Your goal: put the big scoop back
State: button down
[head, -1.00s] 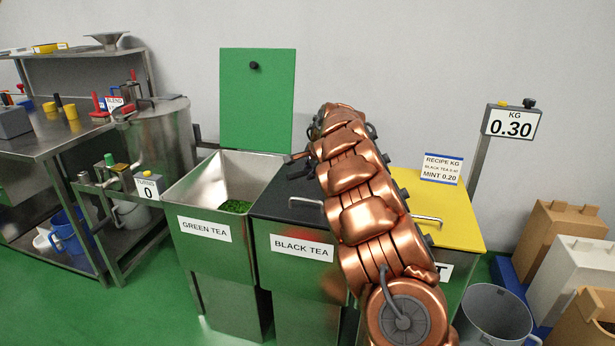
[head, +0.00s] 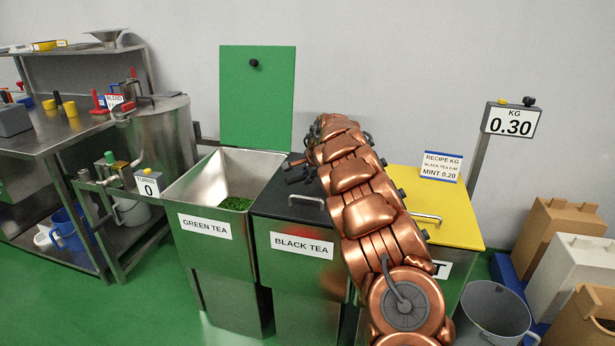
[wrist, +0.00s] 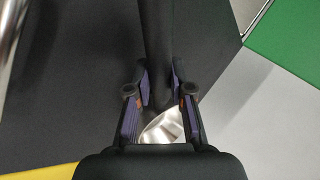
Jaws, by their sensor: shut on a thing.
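My gripper (wrist: 158,82) is shut on the dark handle of the big scoop (wrist: 163,127) in the wrist view. The scoop's shiny metal bowl shows between the fingers, close to the palm. Most of the bowl is hidden by the gripper. In the head view my gripper (head: 292,172) is a small dark shape above the black lid of the black tea bin (head: 290,206), partly hidden by my copper arm. I cannot make out the scoop there.
The green tea bin (head: 180,195) stands open at left, with green leaves inside and its green lid (head: 257,100) upright. A yellow-lidded bin (head: 455,225) is at right, shut. A grey bucket (head: 492,310) stands on the floor. The scale display (head: 511,121) reads 0.30.

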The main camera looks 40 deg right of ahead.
jog(key=c, duration=1)
grip_release()
jog(key=shift+c, duration=0.2)
jog(key=shift+r, duration=0.1)
jog(key=b+v, duration=0.1)
jog(key=v, duration=1.1)
